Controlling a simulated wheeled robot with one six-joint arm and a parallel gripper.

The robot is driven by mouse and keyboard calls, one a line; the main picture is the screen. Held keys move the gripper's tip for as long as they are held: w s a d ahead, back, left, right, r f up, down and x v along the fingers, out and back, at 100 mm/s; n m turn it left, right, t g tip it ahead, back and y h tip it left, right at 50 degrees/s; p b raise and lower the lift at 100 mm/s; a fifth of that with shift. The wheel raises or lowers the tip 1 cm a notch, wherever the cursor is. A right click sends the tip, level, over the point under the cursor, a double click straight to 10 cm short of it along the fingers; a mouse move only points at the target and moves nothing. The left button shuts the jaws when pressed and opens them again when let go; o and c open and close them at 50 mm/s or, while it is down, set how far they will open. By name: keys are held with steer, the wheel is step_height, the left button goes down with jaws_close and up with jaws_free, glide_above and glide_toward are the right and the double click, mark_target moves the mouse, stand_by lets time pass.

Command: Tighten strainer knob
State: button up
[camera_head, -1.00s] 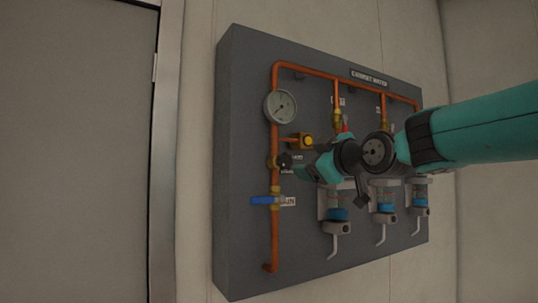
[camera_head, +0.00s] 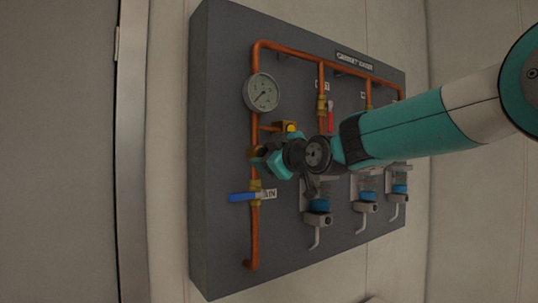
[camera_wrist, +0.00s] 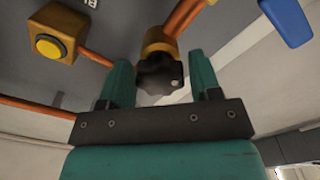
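The strainer knob (camera_wrist: 158,74) is a dark lobed knob on a brass fitting (camera_wrist: 160,40) of the copper pipe. In the wrist view it sits between the two teal fingers of my gripper (camera_wrist: 160,82). The fingers stand apart on either side of it, with a gap visible at each side. In the head view my gripper (camera_head: 270,160) is at the fitting on the left vertical pipe, just above the blue-handled valve. There my wrist and fingers hide the knob.
The grey panel (camera_head: 222,230) carries a pressure gauge (camera_head: 261,92) above and a blue valve handle (camera_head: 243,197) below my gripper. A yellow button on a brass body (camera_wrist: 48,46) is close by.

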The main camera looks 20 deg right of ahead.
steer(key=c, duration=0.5)
